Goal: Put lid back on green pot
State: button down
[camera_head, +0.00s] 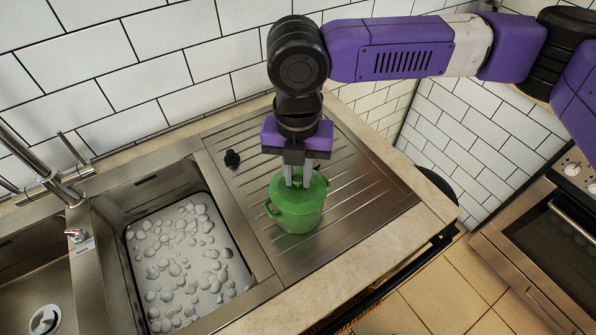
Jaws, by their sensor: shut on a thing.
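The green pot (299,216) stands upright on the ribbed steel drainboard, with a side handle showing at its left. My gripper (298,181) points straight down over the pot's top. Its jaws are shut on the lid (284,193), which is green like the pot and lies at the pot's top. The knob between the fingers is hidden. I cannot tell whether the lid rests fully on the rim or is slightly above it.
A sink basin with foamy water (185,260) is left of the pot. The tiled wall is close behind. The drainboard's right side is clear. An oven (560,230) stands at the far right.

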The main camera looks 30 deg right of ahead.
jog(key=c, duration=1.2)
grip_release()
jog(key=shift+o, duration=0.4)
jog(key=o, duration=0.4)
jog(key=shift+r, duration=0.15)
jog(key=shift+r+p, duration=3.3)
jog(key=shift+r, duration=0.1)
grip_shut()
